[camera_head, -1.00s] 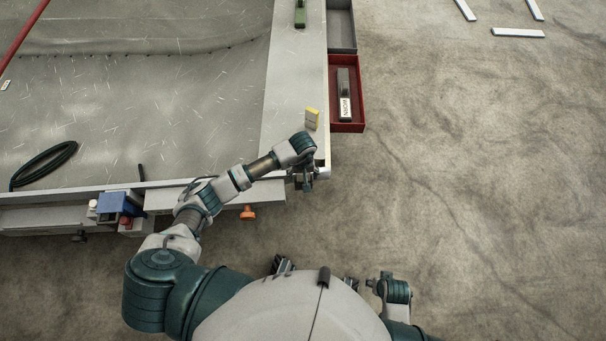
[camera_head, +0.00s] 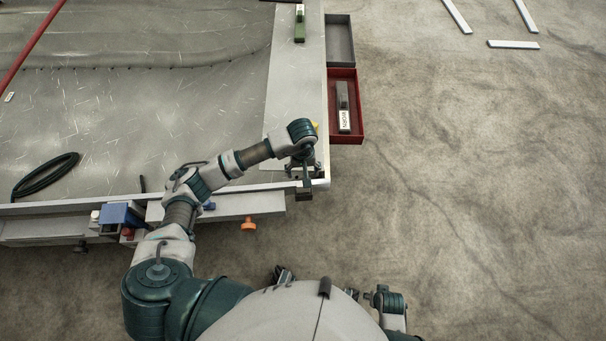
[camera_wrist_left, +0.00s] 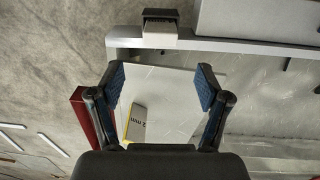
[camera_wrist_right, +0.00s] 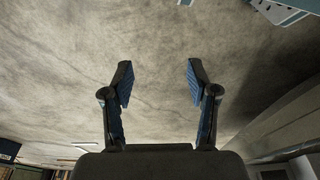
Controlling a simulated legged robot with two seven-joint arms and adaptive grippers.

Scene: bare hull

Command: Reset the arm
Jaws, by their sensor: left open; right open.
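My left arm reaches over the near right corner of the work table (camera_head: 292,85). Its gripper (camera_head: 304,183) hangs at the table's corner, and in the left wrist view the gripper (camera_wrist_left: 160,82) has its two blue-padded fingers wide apart with nothing between them. A yellow and white block marked "2 mm" (camera_wrist_left: 137,125) lies on the table top beyond the fingers; in the head view my wrist hides most of it. My right gripper (camera_wrist_right: 157,84) is open and empty above bare floor; in the head view its arm shows only partly beside my body.
A red tray (camera_head: 358,75) holding a dark block labelled "WORN" (camera_head: 344,119) hangs at the table's right side, with a grey tray (camera_head: 341,40) behind it. A green tool (camera_head: 300,32), a black cable coil (camera_head: 45,176) and an orange knob (camera_head: 248,224) are around.

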